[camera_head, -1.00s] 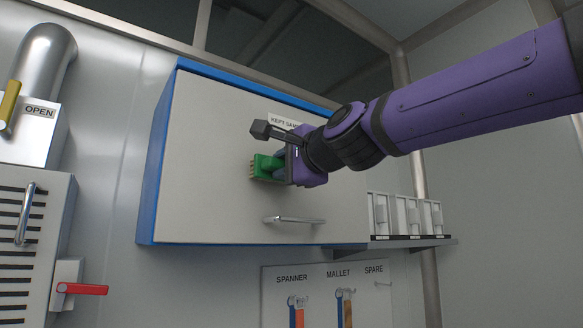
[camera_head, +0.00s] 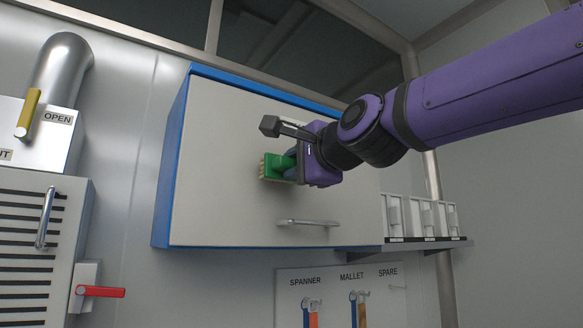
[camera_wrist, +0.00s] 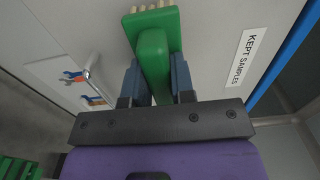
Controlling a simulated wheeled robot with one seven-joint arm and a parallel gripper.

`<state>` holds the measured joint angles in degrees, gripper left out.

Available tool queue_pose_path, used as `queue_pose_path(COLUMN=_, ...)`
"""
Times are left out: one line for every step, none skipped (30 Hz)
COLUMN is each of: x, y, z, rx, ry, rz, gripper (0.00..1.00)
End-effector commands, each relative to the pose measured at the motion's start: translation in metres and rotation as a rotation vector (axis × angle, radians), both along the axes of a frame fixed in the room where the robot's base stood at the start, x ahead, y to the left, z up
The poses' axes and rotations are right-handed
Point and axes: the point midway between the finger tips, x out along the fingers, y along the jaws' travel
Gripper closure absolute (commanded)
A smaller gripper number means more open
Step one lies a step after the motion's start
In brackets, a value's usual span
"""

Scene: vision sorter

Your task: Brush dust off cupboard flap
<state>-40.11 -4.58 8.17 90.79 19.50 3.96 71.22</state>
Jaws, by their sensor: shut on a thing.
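The cupboard flap (camera_head: 215,130) is a pale grey panel in a blue cupboard frame (camera_head: 168,165) on the wall. It is closed, with a metal bar handle (camera_head: 308,222) near its lower edge. My gripper (camera_head: 292,165) is in front of the flap's middle, shut on a green brush (camera_head: 275,167). In the wrist view the fingers (camera_wrist: 158,82) clasp the brush's green handle (camera_wrist: 153,60), and pale bristles (camera_wrist: 150,5) show at the far end. The bristles are at or close to the flap; I cannot tell whether they touch. No dust is clearly visible.
A label reading KEPT SAMPLES (camera_wrist: 242,58) is on the flap. Below hangs a tool board (camera_head: 345,300) with a spanner and a mallet. A shelf (camera_head: 410,246) with white holders is at the right. A red lever (camera_head: 101,291) and yellow handle (camera_head: 28,114) are at the left.

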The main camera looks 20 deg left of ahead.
Motion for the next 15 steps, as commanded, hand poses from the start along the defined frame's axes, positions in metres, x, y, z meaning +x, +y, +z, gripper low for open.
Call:
queue_pose_path(x=-0.004, y=-0.004, z=0.000, rx=0.000, ry=0.000, rz=0.000, gripper=0.96)
queue_pose_path(x=-0.005, y=-0.006, z=0.000, rx=0.000, ry=0.000, rz=0.000, gripper=0.96)
queue_pose_path(x=-0.007, y=-0.008, z=0.000, rx=0.000, ry=0.000, rz=0.000, gripper=0.96)
queue_pose_path(x=-0.009, y=-0.010, z=0.001, rx=0.000, ry=-0.001, rz=0.000, gripper=0.96)
queue_pose_path(x=-0.011, y=-0.012, z=0.001, rx=0.000, ry=-0.001, rz=0.000, gripper=0.96)
queue_pose_path(x=-0.013, y=-0.015, z=0.000, rx=0.001, ry=-0.001, rz=0.000, gripper=0.96)
queue_pose_path(x=-0.014, y=-0.017, z=0.000, rx=0.001, ry=0.001, rz=0.000, gripper=0.96)
queue_pose_path(x=-0.016, y=-0.019, z=0.000, rx=0.001, ry=-0.001, rz=0.000, gripper=0.96)
queue_pose_path(x=-0.018, y=-0.022, z=0.001, rx=0.000, ry=-0.001, rz=-0.001, gripper=0.96)
queue_pose_path(x=-0.020, y=-0.023, z=0.001, rx=0.000, ry=-0.001, rz=-0.001, gripper=0.96)
queue_pose_path(x=-0.021, y=-0.025, z=0.001, rx=0.000, ry=-0.001, rz=-0.001, gripper=0.96)
queue_pose_path(x=-0.023, y=-0.027, z=0.000, rx=0.000, ry=0.000, rz=-0.001, gripper=0.96)
queue_pose_path(x=-0.023, y=-0.028, z=0.000, rx=0.000, ry=0.000, rz=-0.001, gripper=0.96)
queue_pose_path(x=-0.024, y=-0.029, z=0.000, rx=0.000, ry=0.000, rz=-0.001, gripper=0.96)
queue_pose_path(x=-0.025, y=-0.030, z=0.000, rx=0.001, ry=0.001, rz=-0.001, gripper=0.96)
